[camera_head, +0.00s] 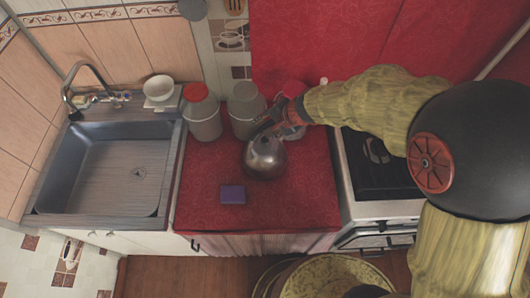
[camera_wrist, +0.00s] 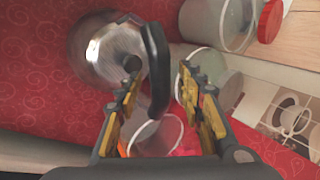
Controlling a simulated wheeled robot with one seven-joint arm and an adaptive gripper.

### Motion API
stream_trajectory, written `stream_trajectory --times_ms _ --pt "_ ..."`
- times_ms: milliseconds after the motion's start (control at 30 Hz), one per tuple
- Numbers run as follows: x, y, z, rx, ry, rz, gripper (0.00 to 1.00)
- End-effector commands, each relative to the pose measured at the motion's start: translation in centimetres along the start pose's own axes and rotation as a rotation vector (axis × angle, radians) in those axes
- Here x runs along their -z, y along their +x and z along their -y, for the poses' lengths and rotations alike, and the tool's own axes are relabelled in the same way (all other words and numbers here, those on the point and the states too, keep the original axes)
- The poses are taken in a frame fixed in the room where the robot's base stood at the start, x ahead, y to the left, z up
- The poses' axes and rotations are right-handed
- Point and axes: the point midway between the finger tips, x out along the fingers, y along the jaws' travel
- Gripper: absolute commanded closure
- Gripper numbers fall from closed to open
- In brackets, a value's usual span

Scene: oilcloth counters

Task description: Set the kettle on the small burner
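The kettle (camera_head: 264,160) is a shiny metal pot standing on the red counter, left of the stove; it also shows in the wrist view (camera_wrist: 108,55) with its black handle (camera_wrist: 156,60). My gripper (camera_head: 268,129) is at the kettle's back edge. In the wrist view my gripper (camera_wrist: 160,85) is open, with the black handle reaching between its two fingers and a gap visible on each side. The stove (camera_head: 388,209) is at the right. One burner (camera_head: 376,151) shows on its dark top; my arm hides the rest, so I cannot tell its relative size.
Jars with a red lid (camera_head: 202,118) and a grey lid (camera_head: 245,106) stand behind the kettle, and another container (camera_head: 293,115) is beside my gripper. A purple block (camera_head: 232,194) lies in front. The sink (camera_head: 125,175) is at left.

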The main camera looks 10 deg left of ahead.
Motion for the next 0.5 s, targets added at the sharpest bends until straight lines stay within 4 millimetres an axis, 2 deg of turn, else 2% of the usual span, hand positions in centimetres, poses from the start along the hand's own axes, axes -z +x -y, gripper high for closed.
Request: stream_trajectory --times_ms 100,500 --pt "0.02 -0.09 0.04 0.0 0.0 0.0 0.63" --pt "0.02 -0.11 0.03 0.0 0.0 0.0 0.86"
